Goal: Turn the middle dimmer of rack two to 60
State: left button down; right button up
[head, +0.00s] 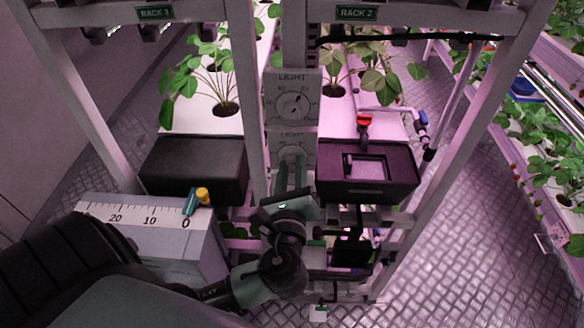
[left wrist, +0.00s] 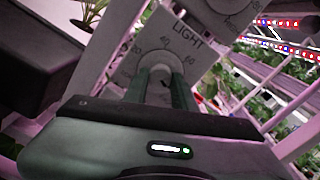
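Light dimmers are mounted on the white post beside the RACK 2 sign (head: 357,13). The upper dimmer (head: 293,105) shows whole, its pointer toward the upper right. Below it is another LIGHT dimmer (head: 291,136), its lower part hidden by my left gripper (head: 291,178). My right gripper is not in view.
A dark closed box (head: 195,165) is left of the post, and a dark box with an opening (head: 400,178) is right. A grey unit with a scale (head: 150,235) and a teal and yellow knob (head: 202,194) is at lower left. Strawberry plants (head: 375,75) stand behind.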

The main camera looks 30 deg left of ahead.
pick_arm(q)
jog(key=shift+n, duration=0.4)
jog(key=shift+f+n+b, duration=0.1)
jog(key=shift+n+b, duration=0.5)
jog(key=shift+n, duration=0.3)
jog(key=n+b, duration=0.2)
jog(key=n, duration=0.3)
jog(key=shift+n+b, duration=0.3)
jog(key=shift+b, duration=0.1)
jog(key=n+b, duration=0.2)
jog(key=n, duration=0.2)
jog(key=shift+n+b, duration=1)
jog(key=shift+n, duration=1.1)
